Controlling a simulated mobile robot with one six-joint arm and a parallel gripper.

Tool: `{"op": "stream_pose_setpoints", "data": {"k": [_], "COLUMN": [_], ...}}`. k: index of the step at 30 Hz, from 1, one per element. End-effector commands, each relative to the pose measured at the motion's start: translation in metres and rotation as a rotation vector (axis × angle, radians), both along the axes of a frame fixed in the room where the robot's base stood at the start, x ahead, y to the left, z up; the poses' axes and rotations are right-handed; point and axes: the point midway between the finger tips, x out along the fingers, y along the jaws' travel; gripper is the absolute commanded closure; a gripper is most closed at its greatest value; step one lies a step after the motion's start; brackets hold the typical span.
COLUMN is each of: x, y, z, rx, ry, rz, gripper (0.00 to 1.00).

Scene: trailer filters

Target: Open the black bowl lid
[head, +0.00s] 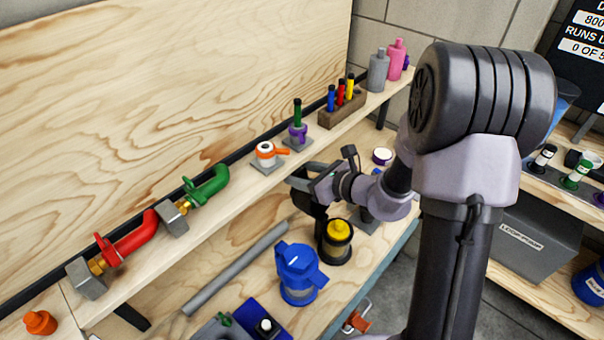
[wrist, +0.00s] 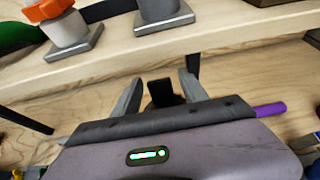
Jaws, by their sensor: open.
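The black bowl (head: 335,250) stands on the lower wooden bench in the head view, with a yellow part (head: 339,230) showing in its open top. A black piece (head: 308,205), which looks like its raised lid, rises at the bowl's left rear, just below my gripper (head: 299,179). In the wrist view, my gripper (wrist: 160,88) has its two grey fingers apart. A black piece (wrist: 165,92) shows between them, apparently the same lid. I cannot tell whether the fingers touch it. My gripper hides part of the lid's outline.
A blue housing (head: 298,275) stands in front of the bowl, and a grey pipe (head: 235,270) lies to the left. The upper shelf (wrist: 90,75) runs close beyond my gripper, carrying an orange-topped fitting (head: 266,152) and a purple-and-green fitting (head: 298,132).

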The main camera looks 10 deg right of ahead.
Motion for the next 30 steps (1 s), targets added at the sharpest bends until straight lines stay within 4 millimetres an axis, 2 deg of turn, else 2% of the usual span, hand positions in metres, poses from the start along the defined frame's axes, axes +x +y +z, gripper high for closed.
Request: {"op": "stream_pose_setpoints", "data": {"k": [2,9,10,30], "x": [-0.0002,-0.0004,-0.0004,-0.0006], "y": [-0.0001,-0.0003,-0.0003,-0.0004], "z": [0.0002,0.0002,0.0002,0.0001], "rx": [0.000,0.000,0.000,0.000], "ry": [0.000,0.000,0.000,0.000], "rz": [0.000,0.000,0.000,0.000], "gripper": [0.51,0.98,1.00,1.00]}}
